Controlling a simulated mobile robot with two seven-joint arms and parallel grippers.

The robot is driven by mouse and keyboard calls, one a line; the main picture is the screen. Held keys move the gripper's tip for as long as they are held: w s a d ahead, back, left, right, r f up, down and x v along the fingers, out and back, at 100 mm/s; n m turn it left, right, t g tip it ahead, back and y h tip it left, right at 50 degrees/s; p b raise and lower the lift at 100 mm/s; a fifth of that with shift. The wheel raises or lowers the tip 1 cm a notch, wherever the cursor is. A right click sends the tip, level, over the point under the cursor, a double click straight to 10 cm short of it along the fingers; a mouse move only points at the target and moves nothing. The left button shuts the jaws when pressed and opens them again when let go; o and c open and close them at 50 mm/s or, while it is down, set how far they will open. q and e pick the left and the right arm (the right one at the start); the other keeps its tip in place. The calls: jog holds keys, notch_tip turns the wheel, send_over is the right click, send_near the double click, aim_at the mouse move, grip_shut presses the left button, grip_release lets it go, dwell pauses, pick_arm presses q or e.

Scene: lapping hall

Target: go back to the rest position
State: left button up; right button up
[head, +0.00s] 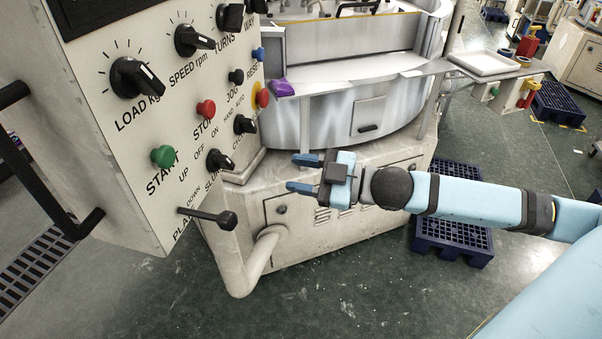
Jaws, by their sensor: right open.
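My right gripper (300,173) comes in from the right on a light blue arm. Its two blue fingers point left and stand apart, with nothing between them. It is in front of the lapping machine's cream base (340,235), to the right of the control panel (110,170). I cannot tell whether the gripper touches anything, but no contact shows. My left gripper is not in view.
The panel carries knobs, a green start button (162,156), a red stop button (206,109) and a black lever (210,217) sticking out. A purple object (281,88) lies on the machine's ledge. A white tray (484,63) and dark blue pallets (452,240) are at right.

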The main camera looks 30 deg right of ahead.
dwell(0.4)
jog(key=s+a+f+m+h+p, duration=0.2)
jog(key=s+f+m+h, duration=0.1)
jog(key=f, duration=0.6)
jog(key=s+a+f+m+g+h+p, duration=0.1)
jog(key=s+a+f+m+h+p, duration=0.1)
jog(key=s+f+m, duration=0.3)
jog(key=s+a+f+m+g+h+p, duration=0.1)
jog(key=s+f+m+h, duration=0.3)
jog(key=f, duration=0.9)
jog(key=shift+s+a+f+p, duration=0.3)
jog(key=shift+s+a+p, duration=0.5)
jog(key=shift+s, duration=0.4)
jog(key=shift+d, duration=0.1)
